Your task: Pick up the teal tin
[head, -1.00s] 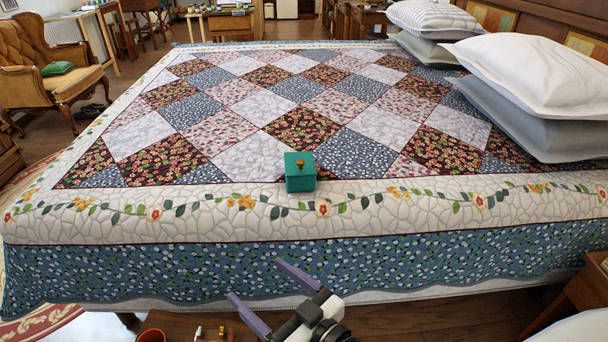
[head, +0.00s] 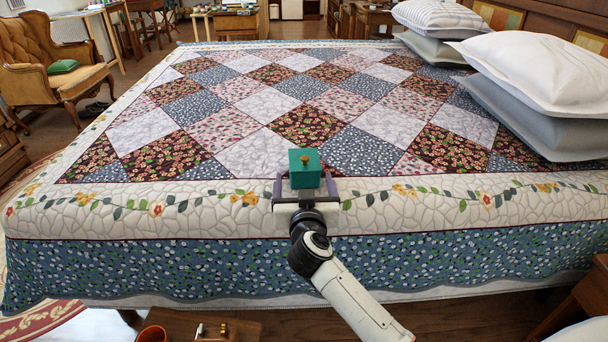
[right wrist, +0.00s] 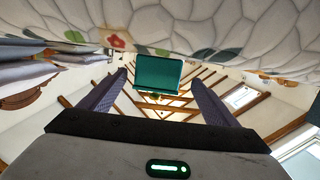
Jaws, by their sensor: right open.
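The teal tin (head: 305,172) is a small box with a brass knob on its lid. It sits upright on the near edge of the quilted bed (head: 262,157). My right gripper (head: 305,187) is open at the tin's near side, with one finger to its left and one to its right. In the right wrist view the tin (right wrist: 158,72) shows ahead between the two finger tips, with a gap on each side. My left gripper is not in view.
Pillows (head: 535,95) are stacked at the bed's right side. A small wooden table (head: 180,328) with an orange-brown pot (head: 153,334) stands below the bed's near edge. The quilt around the tin is clear.

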